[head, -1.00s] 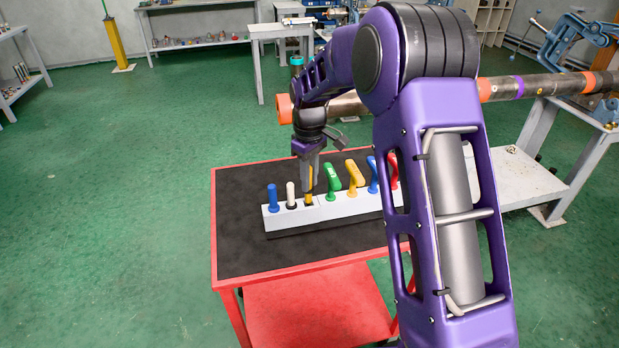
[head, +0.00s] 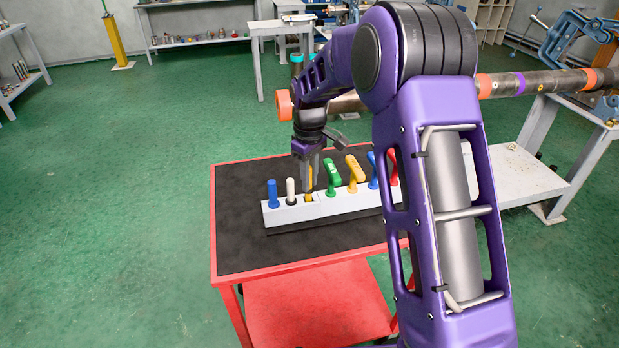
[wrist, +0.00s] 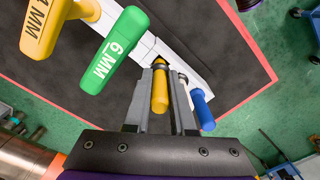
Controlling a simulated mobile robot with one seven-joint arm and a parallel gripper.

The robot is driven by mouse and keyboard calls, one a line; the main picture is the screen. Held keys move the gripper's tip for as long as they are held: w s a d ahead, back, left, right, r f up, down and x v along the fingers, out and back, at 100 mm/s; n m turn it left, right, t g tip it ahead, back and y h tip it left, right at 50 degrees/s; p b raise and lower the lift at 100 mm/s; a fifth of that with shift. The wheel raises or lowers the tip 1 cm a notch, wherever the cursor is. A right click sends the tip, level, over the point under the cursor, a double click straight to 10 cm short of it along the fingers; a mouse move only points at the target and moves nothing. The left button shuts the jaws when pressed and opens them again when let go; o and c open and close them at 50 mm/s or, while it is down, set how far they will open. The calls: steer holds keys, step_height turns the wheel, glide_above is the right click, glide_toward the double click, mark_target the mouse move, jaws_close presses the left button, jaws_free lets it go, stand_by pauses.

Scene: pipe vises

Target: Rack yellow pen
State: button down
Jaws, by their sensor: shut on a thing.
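The yellow pen (wrist: 160,90) is upright between the two fingers of my gripper (wrist: 172,95) in the wrist view. In the head view my gripper (head: 309,184) is shut on it over the white rack (head: 345,203). The pen's lower end is at a slot between the white pen (head: 291,190) and the green 6 mm handle (head: 332,178). How deep it sits in the slot cannot be told. A blue pen (head: 272,193) stands at the rack's left end.
A yellow handle (head: 354,172), a blue handle (head: 373,172) and a red handle (head: 393,170) stand further right in the rack, partly behind my arm. The rack lies on a black-topped red cart (head: 240,240), whose left side is clear. A pipe (head: 540,86) runs behind.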

steer(key=shift+f+b, duration=0.75)
steer(key=shift+f, duration=0.85)
stand_by(1.2)
steer(key=c, duration=0.7)
jaws_free()
step_height(320, 180, up, 17)
steer(key=shift+r+p, duration=0.2)
steer(key=shift+p, duration=0.85)
